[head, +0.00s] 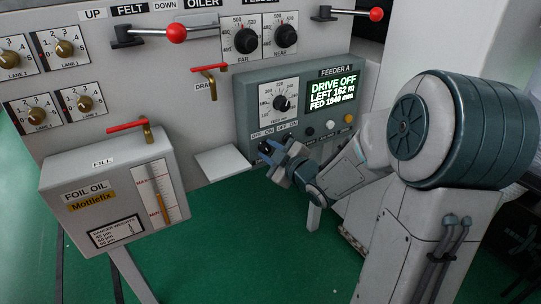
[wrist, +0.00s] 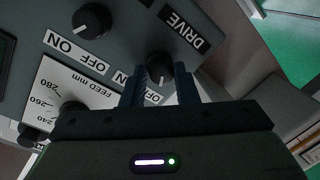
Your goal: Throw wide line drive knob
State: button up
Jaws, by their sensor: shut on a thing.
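The line drive knob (wrist: 160,66) is a round black knob above the DRIVE label (wrist: 183,32) on the feeder panel, which the wrist view shows upside down. Its white mark appears to point toward OFF. My gripper (wrist: 160,76) is shut on this knob, one blue finger on each side. In the head view my gripper (head: 277,156) reaches the lower left of the panel and hides part of the knob. The display (head: 331,93) reads DRIVE OFF, LEFT 162 m, FED 1840 mm.
A second black knob (wrist: 91,20) with its own OFF/ON labels sits close beside. The feed dial (head: 281,102) is just above. Small buttons (head: 330,125) lie to the right. A foil oil tank (head: 75,170) and a drain lever (head: 209,69) stand to the left.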

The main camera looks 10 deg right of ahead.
dwell(0.4)
jog(key=o, duration=1)
jog(key=shift+s+d+r, duration=0.15)
jog(key=shift+s+d, duration=0.05)
jog(key=shift+s, duration=0.25)
jog(key=b+v, duration=0.5)
jog(key=v, duration=0.7)
jog(key=shift+s, duration=0.4)
